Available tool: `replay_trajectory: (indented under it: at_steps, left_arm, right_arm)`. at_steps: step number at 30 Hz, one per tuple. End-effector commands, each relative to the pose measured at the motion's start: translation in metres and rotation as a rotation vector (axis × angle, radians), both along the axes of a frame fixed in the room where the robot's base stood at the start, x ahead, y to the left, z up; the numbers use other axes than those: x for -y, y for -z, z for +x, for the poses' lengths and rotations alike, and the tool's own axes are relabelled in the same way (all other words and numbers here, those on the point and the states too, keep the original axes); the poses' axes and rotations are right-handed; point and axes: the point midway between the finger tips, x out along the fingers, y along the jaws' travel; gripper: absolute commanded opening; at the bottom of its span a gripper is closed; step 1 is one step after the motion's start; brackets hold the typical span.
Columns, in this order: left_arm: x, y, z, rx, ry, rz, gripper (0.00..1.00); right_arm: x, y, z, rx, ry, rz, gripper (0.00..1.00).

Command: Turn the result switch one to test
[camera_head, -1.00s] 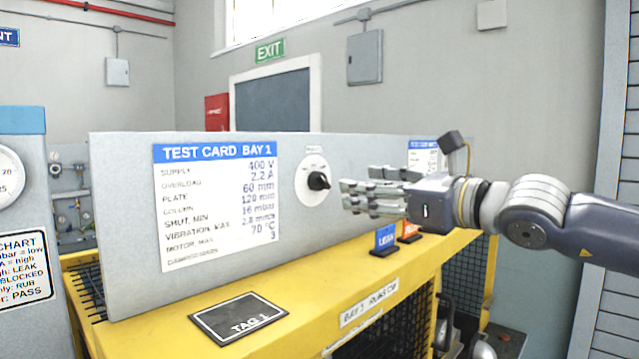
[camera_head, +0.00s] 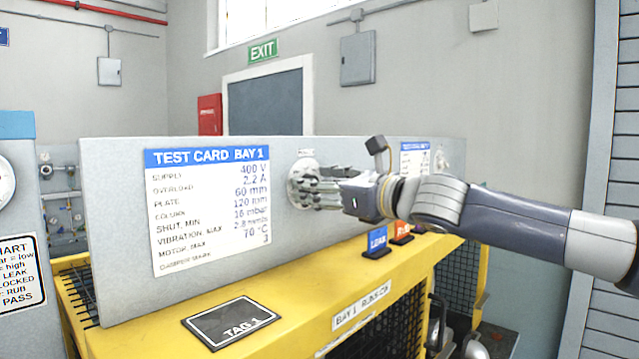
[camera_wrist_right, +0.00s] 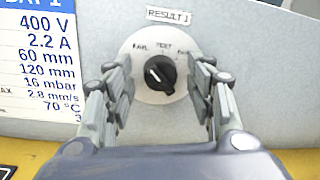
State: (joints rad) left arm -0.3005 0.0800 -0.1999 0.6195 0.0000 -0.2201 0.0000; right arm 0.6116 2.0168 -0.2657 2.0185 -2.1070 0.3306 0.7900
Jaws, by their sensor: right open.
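The result switch one is a black knob (camera_wrist_right: 160,74) on a round white dial (camera_wrist_right: 142,84) under a "RESULT 1" label (camera_wrist_right: 169,16), on the grey panel (camera_head: 360,180). In the right wrist view the dial carries small words, "TEST" at its top. The knob's white mark points up and left, toward the left-hand word. My right gripper (camera_head: 302,187) is in front of the dial and hides the knob in the head view. In the right wrist view its fingers (camera_wrist_right: 161,80) are open, one on each side of the knob, with visible gaps. My left gripper is not in view.
The test card (camera_head: 208,210) is left of the dial. A second card (camera_head: 415,160) is to the right. A TAG 1 plate (camera_head: 235,322) lies at the front.

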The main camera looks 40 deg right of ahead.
Motion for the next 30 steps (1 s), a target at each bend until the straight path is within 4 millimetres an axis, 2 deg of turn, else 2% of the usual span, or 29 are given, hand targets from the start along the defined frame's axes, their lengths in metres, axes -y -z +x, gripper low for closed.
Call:
replay_trajectory:
  at_steps: [5,11,20,30]
  left_arm:
    - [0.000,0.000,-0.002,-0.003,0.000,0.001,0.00]
    - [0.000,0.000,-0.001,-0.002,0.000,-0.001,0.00]
    - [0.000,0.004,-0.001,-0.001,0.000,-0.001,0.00]
    - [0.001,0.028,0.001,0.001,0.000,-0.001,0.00]
  right_arm:
    - [0.000,0.000,0.000,0.000,0.000,0.000,0.50]
    - [0.000,0.000,0.000,0.000,0.000,0.000,0.07]
    - [0.000,0.001,0.000,0.000,-0.001,0.010,0.06]
    - [0.000,0.004,0.000,-0.009,-0.005,0.141,0.06]
